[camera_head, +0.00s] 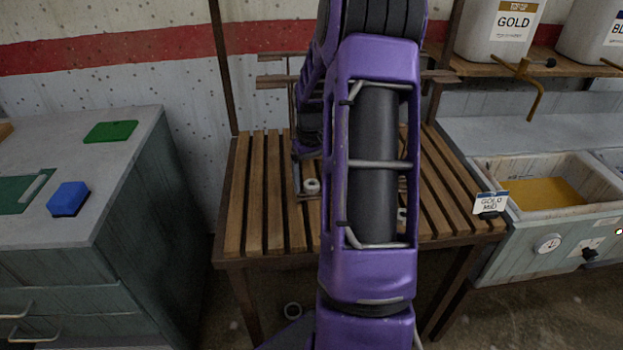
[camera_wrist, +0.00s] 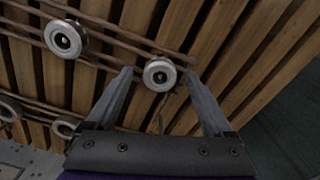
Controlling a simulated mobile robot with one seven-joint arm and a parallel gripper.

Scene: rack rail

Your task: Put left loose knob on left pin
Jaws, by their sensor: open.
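In the wrist view, a round pale knob (camera_wrist: 160,74) with a dark centre shows between the fingertips of my open gripper (camera_wrist: 158,75); I see no clear grip on it. A second knob (camera_wrist: 66,38) sits at upper left along thin brown rails. Two more round pieces, a lower one (camera_wrist: 65,126) and one at the left edge (camera_wrist: 8,112), show partly. Which are loose, and which pin is the left one, I cannot tell. In the head view, one white knob (camera_head: 311,186) shows beside my arm, and another (camera_head: 402,215) is partly hidden by it.
The slatted wooden bench (camera_head: 262,200) carries the rack rails (camera_head: 272,82). A grey cabinet (camera_head: 130,215) with a blue block (camera_head: 69,198) stands left. A basin (camera_head: 490,168) with yellow content stands right.

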